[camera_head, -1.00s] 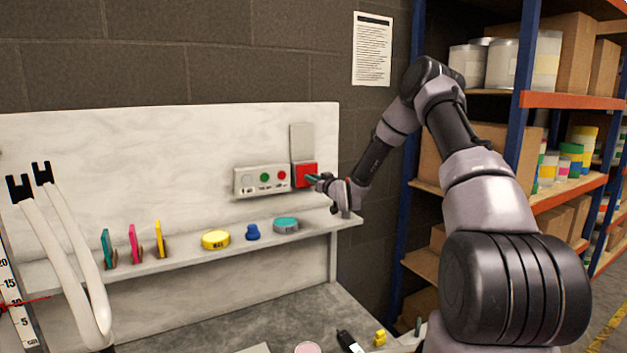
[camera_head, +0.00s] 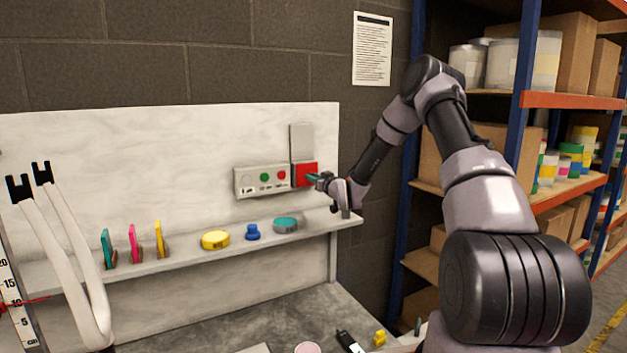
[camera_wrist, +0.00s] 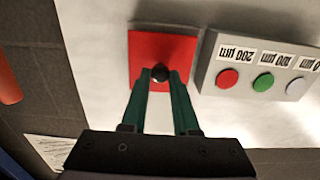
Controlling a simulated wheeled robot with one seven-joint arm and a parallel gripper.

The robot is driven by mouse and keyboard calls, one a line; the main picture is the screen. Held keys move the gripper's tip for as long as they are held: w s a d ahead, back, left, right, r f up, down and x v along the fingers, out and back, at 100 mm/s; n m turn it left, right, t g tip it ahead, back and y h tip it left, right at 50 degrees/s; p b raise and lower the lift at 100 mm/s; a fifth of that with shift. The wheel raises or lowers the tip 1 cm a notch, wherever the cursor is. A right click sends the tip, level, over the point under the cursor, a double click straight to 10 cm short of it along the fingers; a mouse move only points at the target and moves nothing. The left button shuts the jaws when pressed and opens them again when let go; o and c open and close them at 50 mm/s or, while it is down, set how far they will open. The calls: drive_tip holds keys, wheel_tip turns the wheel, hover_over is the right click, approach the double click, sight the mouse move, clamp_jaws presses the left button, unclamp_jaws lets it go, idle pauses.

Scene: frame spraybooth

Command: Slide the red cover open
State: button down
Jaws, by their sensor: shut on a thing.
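The red cover (camera_head: 306,173) is a square red plate on the white back panel, just below a grey plate (camera_head: 301,141). My gripper (camera_head: 313,179) reaches the cover from the right. The fingertips hide part of the lower cover.
A button box (camera_head: 262,180) with white, green and red buttons sits directly left of the cover. Below is a shelf (camera_head: 190,247) with a yellow puck (camera_head: 215,239), a blue knob (camera_head: 252,232) and a teal-topped puck (camera_head: 285,225). A blue-framed rack (camera_head: 515,130) stands at the right.

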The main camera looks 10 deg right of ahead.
wheel_tip(320, 180, up, 8)
drive_tip(key=shift+f, duration=0.15)
drive_tip(key=c, duration=0.7)
unclamp_jaws()
drive_tip(key=v, duration=1.1)
